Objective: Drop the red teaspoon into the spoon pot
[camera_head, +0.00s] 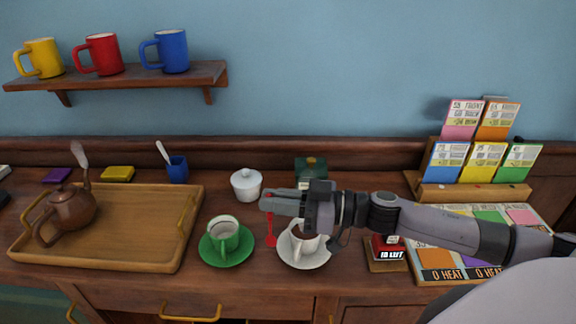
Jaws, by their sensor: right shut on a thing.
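My right gripper (268,202) is shut on the red teaspoon (271,232). The spoon hangs upright from the fingertips with its bowl down, between the green cup and the white cup. Its upper part is hidden by the fingers. The spoon pot looks to be the small blue pot (177,169) behind the tray's right end, and one pale spoon (162,153) stands in it, leaning left. The pot is to the left of and behind the gripper. My left gripper does not show.
A green cup (224,236) on a green saucer and a white cup on a white saucer (304,261) stand near the front. A wooden tray (100,257) with a brown teapot (68,212) fills the left.

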